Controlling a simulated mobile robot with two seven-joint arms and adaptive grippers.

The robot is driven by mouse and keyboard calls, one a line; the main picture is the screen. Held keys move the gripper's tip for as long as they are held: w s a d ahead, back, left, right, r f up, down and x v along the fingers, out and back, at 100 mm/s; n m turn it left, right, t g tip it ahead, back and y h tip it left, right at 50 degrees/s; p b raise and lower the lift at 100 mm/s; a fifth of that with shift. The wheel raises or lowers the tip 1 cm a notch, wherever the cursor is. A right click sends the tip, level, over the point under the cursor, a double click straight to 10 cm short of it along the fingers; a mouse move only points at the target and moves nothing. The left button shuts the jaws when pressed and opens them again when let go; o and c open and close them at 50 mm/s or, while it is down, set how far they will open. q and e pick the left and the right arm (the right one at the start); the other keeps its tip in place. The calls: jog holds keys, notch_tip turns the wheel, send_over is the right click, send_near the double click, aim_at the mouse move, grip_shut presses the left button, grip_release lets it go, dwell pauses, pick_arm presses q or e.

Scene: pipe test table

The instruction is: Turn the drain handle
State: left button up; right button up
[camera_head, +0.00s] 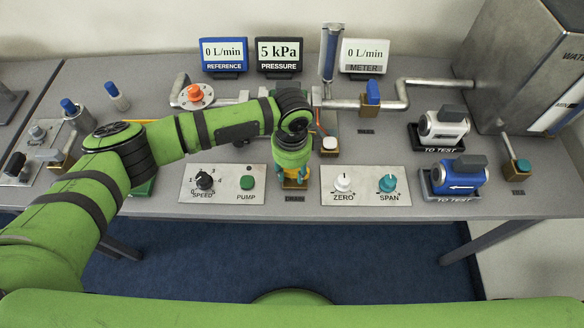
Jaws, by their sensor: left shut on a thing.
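My left arm comes in from the left and reaches over the table. My left gripper (292,178) points down at the table's front edge, between the two control panels, just above the drain label (294,198). Its teal fingertips are shut on the drain handle, which is mostly hidden by the gripper and wrist. A yellow-orange part (294,184) shows between and below the fingers. How far the handle is turned cannot be told. My right gripper is not in view.
The speed and pump panel (222,196) lies left of the gripper, the zero and span panel (364,194) right of it. Behind stand a pipe run with a blue-handled valve (373,92) and three displays, the pressure one (279,52) reading 5 kPa. Blue (460,177) and white meters (443,127) stand right.

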pick_arm(q)
jog(key=m, duration=0.3)
jog(key=shift+w, duration=0.1)
jog(key=m, duration=0.5)
jog(key=shift+w+a, duration=0.1)
jog(key=shift+w, duration=0.1)
jog(key=m, duration=0.4)
jog(key=shift+w, duration=0.2)
jog(key=shift+w+d+m+b, duration=0.15)
jog(key=shift+m+b, duration=0.45)
jog(key=shift+m, duration=1.5)
jog(key=o, duration=1.2)
jog(key=shift+c, duration=0.2)
